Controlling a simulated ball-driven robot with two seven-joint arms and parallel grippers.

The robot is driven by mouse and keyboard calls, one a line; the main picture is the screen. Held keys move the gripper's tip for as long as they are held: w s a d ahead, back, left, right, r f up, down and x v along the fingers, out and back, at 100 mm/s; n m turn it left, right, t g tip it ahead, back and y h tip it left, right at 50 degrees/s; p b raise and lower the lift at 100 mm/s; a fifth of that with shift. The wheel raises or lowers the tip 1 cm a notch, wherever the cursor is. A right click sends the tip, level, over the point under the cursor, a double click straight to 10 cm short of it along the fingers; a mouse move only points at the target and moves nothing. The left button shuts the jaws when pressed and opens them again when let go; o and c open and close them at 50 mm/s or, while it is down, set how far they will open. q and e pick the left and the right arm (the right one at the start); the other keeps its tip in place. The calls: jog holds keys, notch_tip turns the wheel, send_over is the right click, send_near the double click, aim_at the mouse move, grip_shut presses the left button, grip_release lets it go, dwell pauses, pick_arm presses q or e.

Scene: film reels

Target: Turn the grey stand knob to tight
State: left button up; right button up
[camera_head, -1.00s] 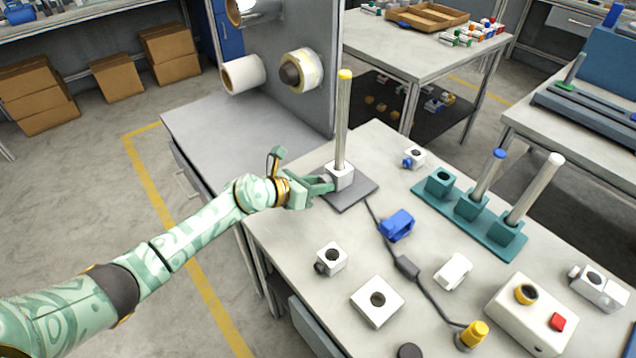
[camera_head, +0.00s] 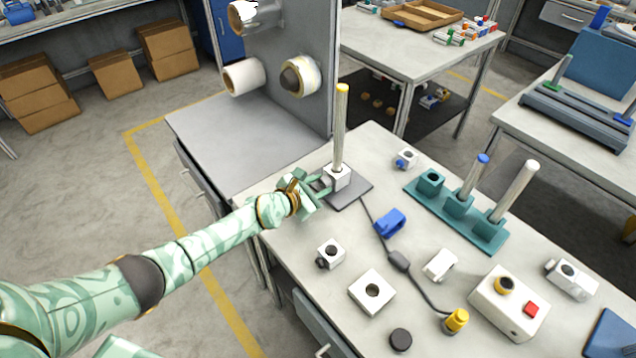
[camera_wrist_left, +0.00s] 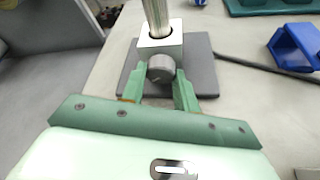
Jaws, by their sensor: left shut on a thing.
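The grey stand knob (camera_wrist_left: 161,68) sits on the near face of a white block (camera_wrist_left: 158,43) in the left wrist view. The block holds an upright metal rod with a yellow tip (camera_head: 340,130) on a dark grey base plate (camera_head: 352,192). My left gripper (camera_wrist_left: 159,80) has its green fingers on both sides of the knob and is shut on it. In the head view my left gripper (camera_head: 321,186) reaches the block from the left, and the knob is mostly hidden by the fingers. My right gripper is not in view.
A blue clamp (camera_head: 390,222) and a cable with a yellow plug (camera_head: 456,320) lie right of the stand. A teal rack (camera_head: 490,235) with rods stands further right. White blocks, a black disc (camera_head: 400,340) and a button box (camera_head: 509,305) are nearer. Rolls (camera_head: 243,76) hang behind.

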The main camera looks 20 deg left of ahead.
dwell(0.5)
pick_arm(q)
jog(key=o, duration=1)
jog(key=shift+c, duration=0.2)
jog(key=shift+s, duration=0.1)
jog(key=p+v, duration=0.1)
jog(key=v, duration=0.1)
jog(key=p+v, duration=0.4)
jog(key=v, duration=0.1)
jog(key=shift+r, duration=0.35)
jog(key=p+v, duration=0.3)
jog(key=v, duration=0.6)
jog(key=shift+f, duration=0.3)
